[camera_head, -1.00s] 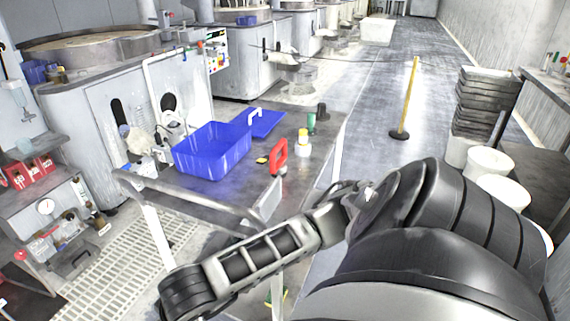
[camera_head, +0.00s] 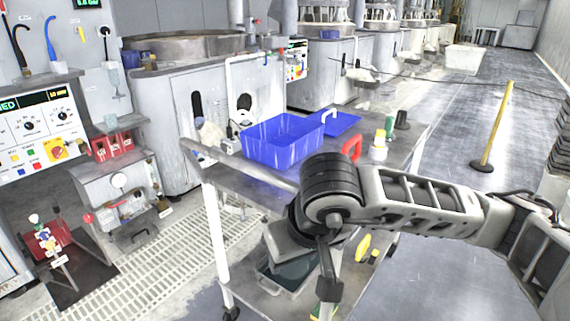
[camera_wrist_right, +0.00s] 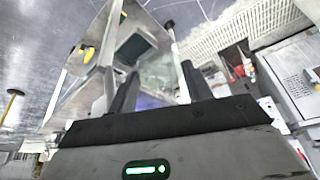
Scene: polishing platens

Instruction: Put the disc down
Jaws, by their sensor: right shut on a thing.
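My right gripper (camera_wrist_right: 158,78) shows in the wrist view with its two dark fingers apart, shut on a pale, see-through thing between them, which seems to be the disc (camera_wrist_right: 160,82). Its outline is hard to make out against the background. In the head view my right arm reaches in from the right and bends down at the front of the grey trolley (camera_head: 400,150). The disc cannot be made out there. My left gripper is not in view.
A blue bin (camera_head: 285,143), a blue lid (camera_head: 340,122), a red-handled thing (camera_head: 351,148), a bottle (camera_head: 389,127) and a dark cup (camera_head: 402,120) stand on the trolley top. A dark tray (camera_head: 288,275) lies on its lower level. A yellow post (camera_head: 497,125) stands right.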

